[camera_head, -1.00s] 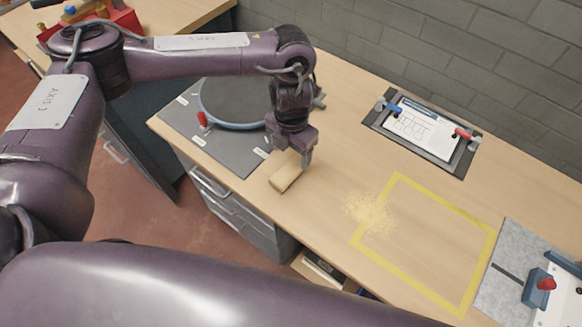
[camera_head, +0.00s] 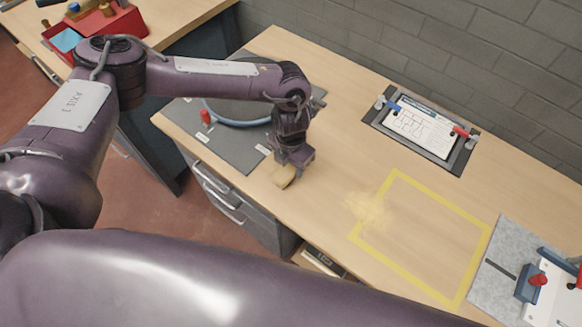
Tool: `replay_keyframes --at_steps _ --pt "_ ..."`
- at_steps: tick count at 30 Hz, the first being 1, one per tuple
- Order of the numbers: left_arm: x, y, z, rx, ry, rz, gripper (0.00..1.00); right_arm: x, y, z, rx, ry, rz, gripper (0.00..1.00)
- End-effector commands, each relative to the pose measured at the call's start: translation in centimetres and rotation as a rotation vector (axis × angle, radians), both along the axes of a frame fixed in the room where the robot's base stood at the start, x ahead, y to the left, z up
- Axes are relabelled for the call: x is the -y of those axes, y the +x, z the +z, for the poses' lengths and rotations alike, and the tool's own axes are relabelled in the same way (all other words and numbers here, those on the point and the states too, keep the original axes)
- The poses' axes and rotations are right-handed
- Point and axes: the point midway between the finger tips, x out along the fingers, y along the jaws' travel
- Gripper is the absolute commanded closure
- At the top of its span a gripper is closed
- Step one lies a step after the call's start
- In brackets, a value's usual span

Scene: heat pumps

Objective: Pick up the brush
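The brush, a small tan block (camera_head: 284,178), is near the front edge of the wooden workbench (camera_head: 330,130), just right of the dark mat. My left gripper (camera_head: 288,172) points down over the brush and hides most of it; only its near end shows. The fingers are down at the brush, but I cannot see whether they are closed on it. My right gripper is out of view.
A yellow taped rectangle (camera_head: 478,250) with yellow dust (camera_head: 370,210) at its left side lies right of the brush. A clipboard fixture (camera_head: 422,128) sits at the back. A dark mat (camera_head: 240,155) with a blue ring lies left. A grey plate (camera_head: 490,290) is at the right.

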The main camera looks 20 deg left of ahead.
Motion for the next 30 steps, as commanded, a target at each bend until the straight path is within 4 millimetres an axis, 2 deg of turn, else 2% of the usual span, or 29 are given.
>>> replay_keyframes --at_steps 1,4,12,17,23,26,30 --pt "0.0 0.0 0.0 0.000 0.000 0.000 0.69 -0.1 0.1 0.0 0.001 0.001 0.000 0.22" --pt "0.0 0.0 0.0 0.000 0.000 0.000 0.81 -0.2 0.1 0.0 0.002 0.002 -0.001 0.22" --pt "0.0 0.1 0.2 0.001 0.000 0.001 0.82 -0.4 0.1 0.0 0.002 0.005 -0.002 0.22" --pt "0.0 0.1 1.2 0.002 -0.002 0.001 0.82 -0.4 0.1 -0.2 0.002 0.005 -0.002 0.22" --pt "0.1 0.2 4.5 0.005 -0.004 0.000 0.82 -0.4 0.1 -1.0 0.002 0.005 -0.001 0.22" --pt "0.1 0.2 7.4 0.007 -0.004 -0.002 0.82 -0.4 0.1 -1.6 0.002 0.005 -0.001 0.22" --pt "0.0 0.2 12.1 0.009 -0.001 -0.002 0.82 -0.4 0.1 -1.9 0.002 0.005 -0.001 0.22"
